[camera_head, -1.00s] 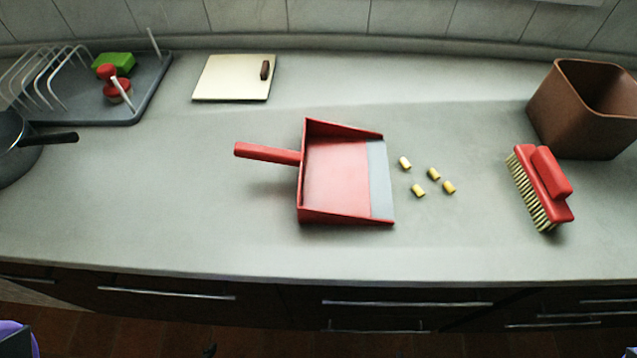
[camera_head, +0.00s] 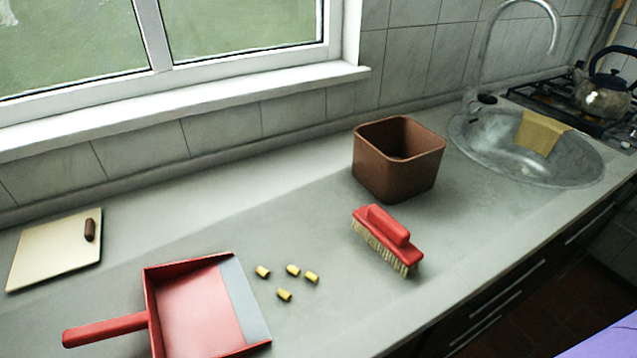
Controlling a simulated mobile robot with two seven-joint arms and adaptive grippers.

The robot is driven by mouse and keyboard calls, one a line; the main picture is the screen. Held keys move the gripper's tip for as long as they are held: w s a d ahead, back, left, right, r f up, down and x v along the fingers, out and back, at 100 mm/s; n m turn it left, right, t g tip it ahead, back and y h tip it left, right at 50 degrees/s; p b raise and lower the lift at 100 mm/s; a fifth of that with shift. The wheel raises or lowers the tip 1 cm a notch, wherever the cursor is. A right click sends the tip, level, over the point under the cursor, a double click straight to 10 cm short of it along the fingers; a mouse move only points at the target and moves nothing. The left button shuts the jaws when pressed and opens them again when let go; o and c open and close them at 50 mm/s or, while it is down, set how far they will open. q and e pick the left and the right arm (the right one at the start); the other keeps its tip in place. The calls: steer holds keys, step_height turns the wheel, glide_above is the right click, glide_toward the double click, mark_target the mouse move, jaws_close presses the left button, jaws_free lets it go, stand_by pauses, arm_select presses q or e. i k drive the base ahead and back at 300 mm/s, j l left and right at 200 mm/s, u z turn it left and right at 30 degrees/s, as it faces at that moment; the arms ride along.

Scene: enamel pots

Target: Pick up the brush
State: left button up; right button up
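A red brush (camera_head: 389,238) with pale bristles lies on the grey counter, in front of a brown bin. Its bristles face the lower left and its red grip is on the upper side. Neither of my grippers shows in the head view. A purple shape at the lower right corner may be part of my own body; I cannot tell.
A red dustpan (camera_head: 197,309) lies at the lower left, with several small yellow pieces (camera_head: 293,270) beside it. The brown bin (camera_head: 396,165) stands behind the brush. A cutting board (camera_head: 52,251) is at far left. A sink (camera_head: 490,150) and a stove with a kettle (camera_head: 603,97) are at right.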

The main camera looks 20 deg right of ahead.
mark_target(393, 238)
steer(key=k+l+z, duration=0.1)
steer(key=z, duration=0.3)
steer(key=k+l+z, duration=0.1)
steer(key=z, duration=0.3)
